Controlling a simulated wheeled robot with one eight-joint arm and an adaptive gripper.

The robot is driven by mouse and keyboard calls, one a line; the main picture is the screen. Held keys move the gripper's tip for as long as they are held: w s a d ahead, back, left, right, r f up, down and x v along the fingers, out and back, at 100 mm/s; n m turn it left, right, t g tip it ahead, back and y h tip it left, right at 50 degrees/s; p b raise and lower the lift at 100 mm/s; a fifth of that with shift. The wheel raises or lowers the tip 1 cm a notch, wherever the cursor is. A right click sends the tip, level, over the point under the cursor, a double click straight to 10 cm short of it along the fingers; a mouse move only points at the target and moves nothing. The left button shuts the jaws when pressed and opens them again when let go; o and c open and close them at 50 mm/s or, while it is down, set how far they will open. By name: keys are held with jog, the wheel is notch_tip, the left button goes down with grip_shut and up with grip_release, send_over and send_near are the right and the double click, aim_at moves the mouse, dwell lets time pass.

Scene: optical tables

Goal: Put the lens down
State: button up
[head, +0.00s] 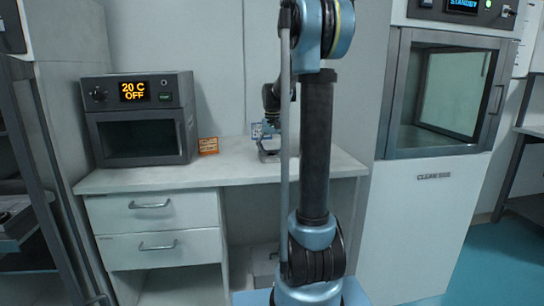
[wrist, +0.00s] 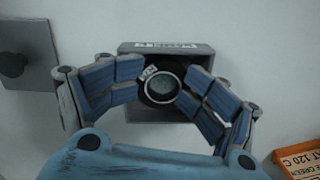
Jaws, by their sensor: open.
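The lens (wrist: 161,84) is a round glass in a dark ring mount with a small white tag. In the wrist view it sits in or over a grey open box (wrist: 190,48) with a label on its rim. My gripper (wrist: 161,96) is open, with its blue-padded fingers to the left and right of the lens. Gaps show between the pads and the mount. In the head view my gripper (head: 268,131) is over the back of the white bench (head: 235,172), mostly hidden behind my arm. The lens cannot be made out there.
An oven (head: 139,118) reading 20 C OFF stands on the bench's left. An orange sign (head: 208,146) stands beside it and shows in the wrist view (wrist: 299,158). A dark plate with a knob (wrist: 15,66) lies left of the box. A glass-fronted cabinet (head: 445,90) is at right.

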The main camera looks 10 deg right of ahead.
aim_at(272, 155)
jog(key=shift+s+r, duration=0.15)
jog(key=shift+s, duration=0.05)
jog(key=shift+r, duration=0.15)
jog(key=shift+r, duration=0.35)
notch_tip(272, 155, up, 12)
jog(key=s+f+n+t, duration=0.1)
jog(key=s+f, duration=1.2)
jog(key=s, duration=0.4)
jog(key=s+f+n+t, duration=0.1)
jog(key=s+f, duration=1.2)
jog(key=s, duration=0.4)
jog(key=shift+s+d+f+t, duration=0.15)
jog(key=shift+s+f+t, duration=0.1)
jog(key=shift+s+t, duration=0.15)
